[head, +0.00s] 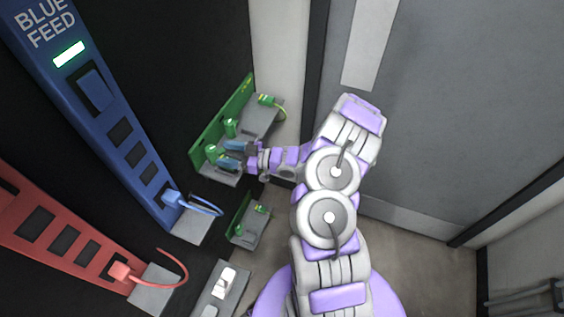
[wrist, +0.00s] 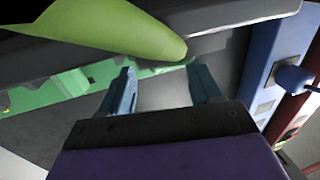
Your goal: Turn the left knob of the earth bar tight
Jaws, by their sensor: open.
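The earth bar (head: 222,118) is a green strip along the back of a grey shelf in the head view. Two green knobs stand along it: a nearer one (head: 214,152) and a farther one (head: 230,127). My gripper (head: 226,153) is open, its blue-grey fingers beside the nearer knob. I cannot tell whether that knob is between them. In the wrist view my gripper (wrist: 163,74) shows spread fingers with a grey gap between. A large green rounded form (wrist: 130,28) fills the upper left, close to the camera. Part of the green bar (wrist: 75,82) shows behind the left finger.
A green-yellow plug with cable (head: 267,100) is at the shelf's far end. A smaller green unit (head: 240,220) sits below. The blue feed panel (head: 100,110) and red panel (head: 60,240), with cables, are at left. A grey door (head: 460,110) stands at right.

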